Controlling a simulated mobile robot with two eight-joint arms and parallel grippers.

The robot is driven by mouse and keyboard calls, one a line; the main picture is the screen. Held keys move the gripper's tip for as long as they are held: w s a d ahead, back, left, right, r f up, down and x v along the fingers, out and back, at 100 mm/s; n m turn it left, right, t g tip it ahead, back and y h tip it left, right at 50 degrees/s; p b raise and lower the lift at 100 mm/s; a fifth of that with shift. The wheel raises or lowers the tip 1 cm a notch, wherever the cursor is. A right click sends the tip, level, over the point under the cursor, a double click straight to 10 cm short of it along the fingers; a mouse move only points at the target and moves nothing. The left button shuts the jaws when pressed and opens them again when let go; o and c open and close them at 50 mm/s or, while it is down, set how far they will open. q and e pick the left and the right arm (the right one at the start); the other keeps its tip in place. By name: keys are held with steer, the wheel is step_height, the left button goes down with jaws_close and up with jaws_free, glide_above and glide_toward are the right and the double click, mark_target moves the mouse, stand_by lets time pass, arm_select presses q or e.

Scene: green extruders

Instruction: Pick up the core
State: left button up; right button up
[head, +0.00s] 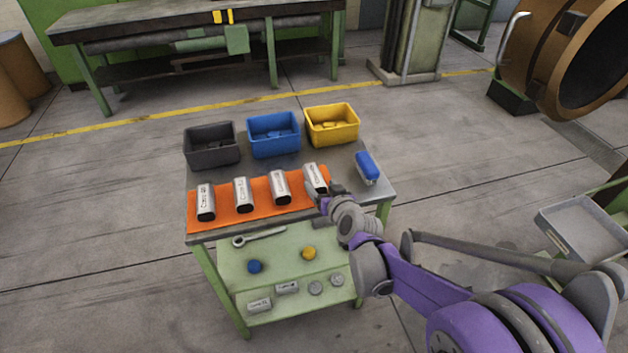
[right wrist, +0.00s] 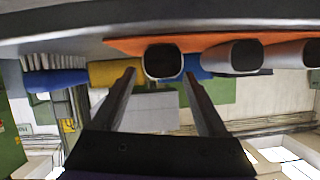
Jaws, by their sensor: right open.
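Several white cores with dark open ends and printed labels lie in a row on an orange mat (head: 262,212): far left (head: 205,202), second (head: 242,194), third (head: 280,187) and rightmost (head: 314,178). My right gripper (head: 327,192) is at the near end of the rightmost core. In the right wrist view, which looks upside down, the open fingers (right wrist: 160,73) point at the dark end of that core (right wrist: 164,62). Its end shows between the fingertips; I cannot tell whether the fingers reach around it. My left gripper is out of view.
Grey (head: 212,158), blue (head: 274,146) and yellow (head: 333,136) bins stand behind the mat. A blue and white object (head: 367,168) lies right of the cores. A wrench (head: 258,237), discs and small labelled blocks lie on the green lower shelf (head: 232,265).

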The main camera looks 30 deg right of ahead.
mark_target(316, 181)
steer(key=x, duration=0.4)
steer(key=shift+w+f+b, duration=0.25)
steer(key=shift+b, duration=0.05)
jaws_close()
